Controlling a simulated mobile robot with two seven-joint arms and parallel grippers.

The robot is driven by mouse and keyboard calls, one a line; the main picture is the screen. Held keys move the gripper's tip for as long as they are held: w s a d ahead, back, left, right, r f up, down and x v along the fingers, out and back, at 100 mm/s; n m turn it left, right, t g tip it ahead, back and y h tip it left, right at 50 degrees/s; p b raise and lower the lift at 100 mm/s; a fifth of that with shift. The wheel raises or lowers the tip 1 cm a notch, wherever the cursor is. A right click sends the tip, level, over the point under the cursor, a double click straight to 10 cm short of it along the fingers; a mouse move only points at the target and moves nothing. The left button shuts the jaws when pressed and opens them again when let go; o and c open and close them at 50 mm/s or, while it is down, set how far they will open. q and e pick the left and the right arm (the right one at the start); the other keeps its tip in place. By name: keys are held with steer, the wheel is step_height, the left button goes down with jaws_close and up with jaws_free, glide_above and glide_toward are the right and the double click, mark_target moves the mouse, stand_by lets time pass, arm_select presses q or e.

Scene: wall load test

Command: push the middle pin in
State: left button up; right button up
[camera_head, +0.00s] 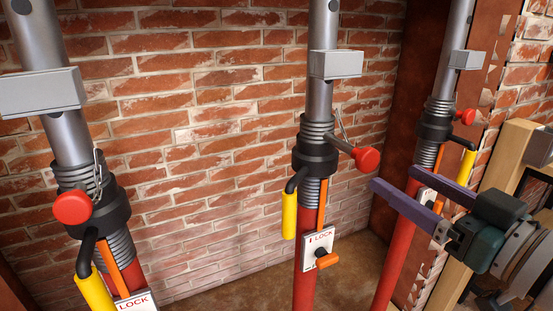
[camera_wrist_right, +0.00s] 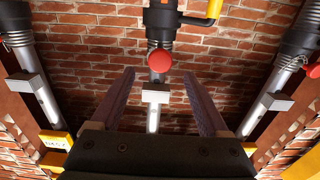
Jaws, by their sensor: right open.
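The middle pin has a red round knob (camera_head: 367,159) at the right side of the dark collar (camera_head: 315,155) on the middle prop. A length of its grey shaft shows between knob and collar. The knob also shows in the right wrist view (camera_wrist_right: 160,60), centred between the fingertips in the picture. My right gripper (camera_head: 395,176) is open and empty, its two purple fingers pointing left toward the middle prop. The fingertips appear close to the knob but apart from it; the exact gap is unclear. My left gripper is in neither view.
A left prop (camera_head: 73,140) and a right prop (camera_head: 452,65) carry similar red-knobbed pins. Yellow handles (camera_head: 289,213) and an orange lever on a LOCK plate (camera_head: 318,246) hang below the collars. A brick wall (camera_head: 220,130) stands behind. A timber post (camera_head: 502,165) is at right.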

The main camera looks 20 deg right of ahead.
mark_target(371, 162)
steer(key=w, duration=0.7)
steer(key=shift+w+a, duration=0.3)
steer(key=shift+w, duration=0.1)
jaws_close()
stand_by(1.0)
